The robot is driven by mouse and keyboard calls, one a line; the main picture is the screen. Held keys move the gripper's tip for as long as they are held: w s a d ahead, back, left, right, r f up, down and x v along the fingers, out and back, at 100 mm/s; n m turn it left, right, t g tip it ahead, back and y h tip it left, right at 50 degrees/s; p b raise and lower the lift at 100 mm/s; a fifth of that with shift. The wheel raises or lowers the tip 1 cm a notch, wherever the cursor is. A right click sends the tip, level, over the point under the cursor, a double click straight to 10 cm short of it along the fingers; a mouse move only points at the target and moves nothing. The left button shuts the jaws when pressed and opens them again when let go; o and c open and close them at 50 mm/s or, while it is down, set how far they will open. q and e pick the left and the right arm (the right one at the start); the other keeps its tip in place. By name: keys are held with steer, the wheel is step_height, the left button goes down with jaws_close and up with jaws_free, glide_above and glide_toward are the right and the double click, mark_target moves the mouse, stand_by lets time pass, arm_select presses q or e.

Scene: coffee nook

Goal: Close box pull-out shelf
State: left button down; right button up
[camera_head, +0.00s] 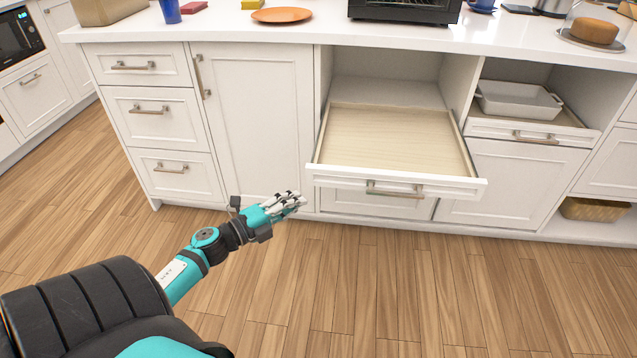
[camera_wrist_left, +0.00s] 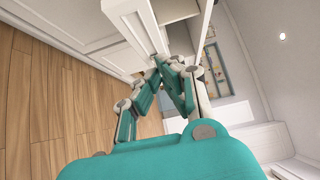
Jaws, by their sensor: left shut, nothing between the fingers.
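The pull-out shelf (camera_head: 395,140) is a shallow wooden tray with a white front and a metal handle (camera_head: 395,190). It is pulled well out of its open cabinet bay and is empty. My left gripper (camera_head: 300,199) is in front of the cabinets, left of and a little below the shelf's front left corner. Its fingers are shut and hold nothing. In the left wrist view the closed fingers (camera_wrist_left: 166,68) point toward white cabinet fronts. I cannot tell from these views how far the fingertips are from the shelf. My right gripper is not in view.
A second pull-out shelf (camera_head: 485,130) on the right holds a white baking dish (camera_head: 520,100). Closed drawers and a door (camera_head: 255,120) stand on the left. The white counter (camera_head: 290,30) carries an orange plate (camera_head: 281,15) and a cake (camera_head: 594,30). The wooden floor (camera_head: 400,290) is clear.

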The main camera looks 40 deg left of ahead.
arm_select(q)
glide_toward(333, 172)
steer(key=d, duration=0.3)
steer(key=shift+w+a+b, duration=0.25)
steer(key=shift+w, duration=0.55)
steer(key=shift+w+a+b, duration=0.25)
steer(key=shift+w+a, duration=0.05)
steer(key=shift+w, duration=0.55)
steer(key=shift+w+a+b, duration=0.25)
steer(key=shift+w, duration=0.55)
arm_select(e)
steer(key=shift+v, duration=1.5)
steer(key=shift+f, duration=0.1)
